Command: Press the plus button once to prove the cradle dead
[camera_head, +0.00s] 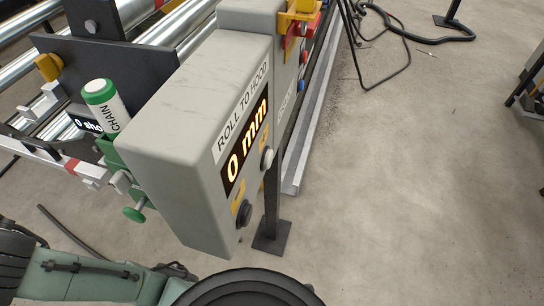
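A grey control box (187,125) labelled "ROLL TO HOOD" fills the middle of the view. Its display (247,143) reads "0 mm" in lit digits. Beside the display is a pale round button (267,158), and below it a black round button (244,213). Each has a yellow plate next to it. The marks on the plates are too small and slanted to tell which button is the plus. Metal rollers (150,40) lie behind the box at the upper left. Nothing touches either button. My gripper is not in view; parts of my arm show along the bottom edge.
A green-capped white cylinder marked "CHAIN" (104,104) stands left of the box, above a green clamp (134,213). A second grey panel (285,60) with red and blue buttons adjoins behind. Black cables (400,60) lie at upper right. The concrete floor (420,200) right is clear.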

